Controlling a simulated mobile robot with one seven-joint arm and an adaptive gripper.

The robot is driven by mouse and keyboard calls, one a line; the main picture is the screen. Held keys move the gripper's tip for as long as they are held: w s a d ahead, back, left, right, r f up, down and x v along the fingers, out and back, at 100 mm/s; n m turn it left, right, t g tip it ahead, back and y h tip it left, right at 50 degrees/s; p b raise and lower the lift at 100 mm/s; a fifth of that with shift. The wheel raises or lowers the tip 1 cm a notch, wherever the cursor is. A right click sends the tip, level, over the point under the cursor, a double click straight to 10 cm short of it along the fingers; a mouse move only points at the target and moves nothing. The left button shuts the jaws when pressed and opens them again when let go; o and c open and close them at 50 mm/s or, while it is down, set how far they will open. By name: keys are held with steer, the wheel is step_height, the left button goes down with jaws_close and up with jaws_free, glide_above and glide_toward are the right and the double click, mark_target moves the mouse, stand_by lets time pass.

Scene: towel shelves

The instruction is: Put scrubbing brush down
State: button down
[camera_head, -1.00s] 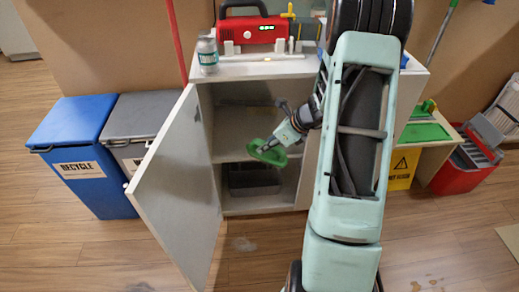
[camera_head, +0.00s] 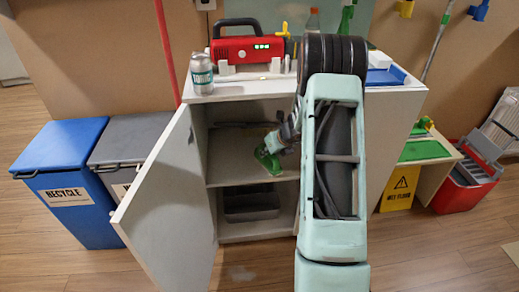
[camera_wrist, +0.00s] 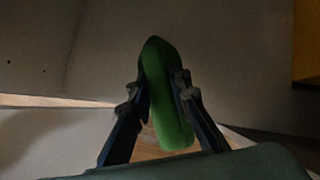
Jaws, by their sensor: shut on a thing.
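A green scrubbing brush (camera_head: 268,161) is in my gripper (camera_head: 275,148) in the head view. My gripper is inside the open cabinet (camera_head: 250,92), in front of and just above its middle shelf (camera_head: 226,176). In the wrist view the brush (camera_wrist: 165,95) stands lengthwise between the two dark fingers of my gripper (camera_wrist: 160,90), which are closed on its sides. I cannot tell from these views whether the brush touches the shelf.
The cabinet door (camera_head: 172,200) stands open at the left. A grey bin (camera_head: 250,207) sits in the lower compartment. A can (camera_head: 202,74) and a red machine (camera_head: 247,45) stand on the cabinet top. A blue recycle bin (camera_head: 62,180) stands further left.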

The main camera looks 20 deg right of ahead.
mark_target(259, 150)
steer(key=w, duration=0.4)
steer(key=w+a, duration=0.1)
steer(key=shift+w, duration=0.4)
steer(key=shift+s+f+b, duration=0.1)
steer(key=shift+f+b, duration=0.7)
steer(key=shift+f, duration=0.95)
steer(key=shift+f, duration=0.15)
steer(key=c, duration=1.8)
jaws_free()
